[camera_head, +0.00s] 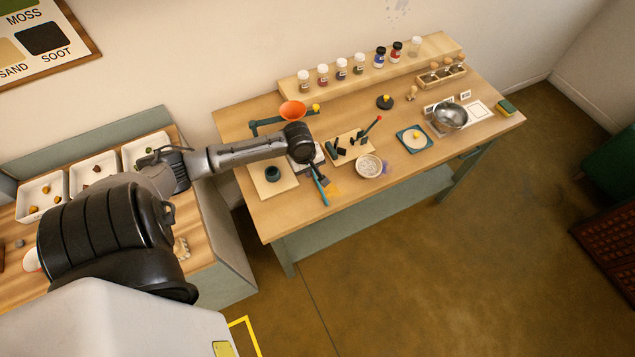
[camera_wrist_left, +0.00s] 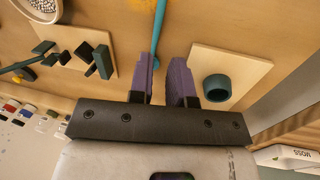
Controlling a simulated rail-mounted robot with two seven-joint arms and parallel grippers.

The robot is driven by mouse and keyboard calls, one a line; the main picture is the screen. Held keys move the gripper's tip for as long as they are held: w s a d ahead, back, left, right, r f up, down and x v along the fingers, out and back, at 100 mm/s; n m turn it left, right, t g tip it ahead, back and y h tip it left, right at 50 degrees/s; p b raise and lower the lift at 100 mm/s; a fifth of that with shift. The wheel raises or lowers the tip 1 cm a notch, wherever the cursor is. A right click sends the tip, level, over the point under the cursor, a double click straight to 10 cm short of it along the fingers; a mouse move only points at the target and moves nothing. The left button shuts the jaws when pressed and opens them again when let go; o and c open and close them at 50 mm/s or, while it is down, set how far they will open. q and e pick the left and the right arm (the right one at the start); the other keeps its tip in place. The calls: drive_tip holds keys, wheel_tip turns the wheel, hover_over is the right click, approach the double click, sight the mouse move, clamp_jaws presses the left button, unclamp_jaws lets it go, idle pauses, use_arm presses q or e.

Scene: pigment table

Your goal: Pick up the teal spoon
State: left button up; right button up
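The teal spoon (camera_head: 320,188) lies on the near left part of the wooden table, its handle slanting toward the front edge. In the left wrist view the teal spoon (camera_wrist_left: 160,28) runs from the top edge down to the fingertips. My left gripper (camera_head: 312,166) is above the table over the spoon's far part. Its purple fingers (camera_wrist_left: 166,72) are apart, with a gap between them. The spoon's visible end is at the left finger's inner side; I cannot tell whether they touch. My right gripper is not in view.
A teal cup stands on a wooden board (camera_head: 289,189) left of the gripper. Dark blocks (camera_head: 335,150) and a white bowl of grains (camera_head: 384,169) are to the right. An orange funnel (camera_head: 293,110) stands behind. The floor in front is clear.

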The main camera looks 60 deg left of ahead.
sight(318, 183)
use_arm(q)
drive_tip(key=shift+w+f+b, duration=0.2)
drive_tip(key=shift+w+f, duration=0.15)
drive_tip(key=shift+f, duration=1.25)
drive_tip(key=shift+w+f+b, duration=0.15)
drive_tip(key=shift+w+f, duration=0.2)
drive_tip(key=shift+f, duration=1.25)
drive_tip(key=shift+w+f+b, duration=0.2)
drive_tip(key=shift+w+f, duration=0.15)
drive_tip(key=shift+f, duration=1.25)
drive_tip(key=shift+c, duration=0.2)
clamp_jaws()
